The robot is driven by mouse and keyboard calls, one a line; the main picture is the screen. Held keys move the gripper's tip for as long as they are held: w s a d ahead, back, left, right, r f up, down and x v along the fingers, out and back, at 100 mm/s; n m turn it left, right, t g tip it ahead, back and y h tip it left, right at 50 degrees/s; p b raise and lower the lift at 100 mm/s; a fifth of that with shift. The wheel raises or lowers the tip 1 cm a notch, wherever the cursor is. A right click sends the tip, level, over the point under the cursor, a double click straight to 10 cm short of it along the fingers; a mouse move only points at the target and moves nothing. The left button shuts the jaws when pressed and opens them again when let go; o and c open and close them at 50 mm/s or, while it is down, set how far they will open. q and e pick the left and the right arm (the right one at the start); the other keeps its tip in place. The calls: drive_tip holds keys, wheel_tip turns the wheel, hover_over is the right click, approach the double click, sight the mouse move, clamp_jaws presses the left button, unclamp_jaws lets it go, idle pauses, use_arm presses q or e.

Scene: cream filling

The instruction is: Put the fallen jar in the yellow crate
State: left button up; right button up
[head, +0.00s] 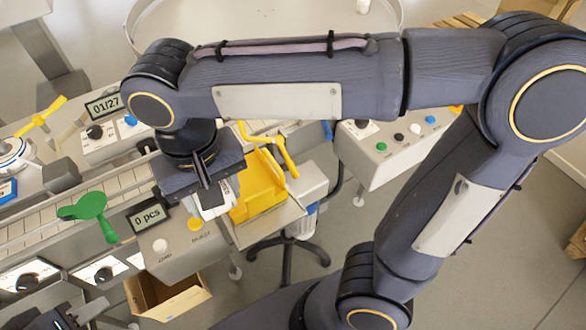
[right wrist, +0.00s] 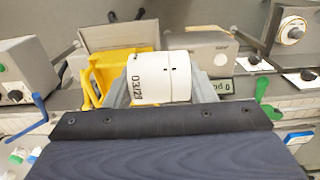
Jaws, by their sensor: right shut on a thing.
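The crate (right wrist: 95,75) also shows behind and left of the jar in the right wrist view. I cannot tell whether the jar touches it. My left gripper (head: 72,317) shows only partly at the lower left edge.
A conveyor with a "0 pcs" display (head: 147,216) and a green paddle (head: 92,208) lies left of the crate. An open cardboard box (head: 168,296) stands below. A button panel (head: 395,140) is at the right.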

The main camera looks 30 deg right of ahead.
drive_tip(key=shift+d+f, duration=0.3)
drive_tip(key=shift+d, duration=0.15)
drive_tip(key=w+d+f, duration=0.2)
drive_tip(key=w, duration=0.1)
drive_tip(key=w+d+f+p, duration=0.1)
drive_tip(key=w+d+f, duration=0.1)
drive_tip(key=w+f, duration=0.1)
drive_tip(key=w+d+f, duration=0.2)
drive_tip(key=w+f, duration=0.1)
drive_tip(key=shift+w+d, duration=0.2)
drive_tip(key=shift+w+d+f, duration=0.2)
drive_tip(key=shift+w+f, duration=0.15)
drive_tip(key=shift+w+d+f, duration=0.1)
drive_tip(key=shift+w+f, duration=0.05)
drive_tip(key=shift+f, duration=0.8)
drive_tip(key=shift+w+d+f, duration=0.1)
drive_tip(key=shift+f, duration=0.85)
use_arm(q)
drive_tip(key=shift+w+d+r, duration=0.1)
drive_tip(key=shift+d+r, duration=0.45)
drive_tip(key=shift+r, duration=0.25)
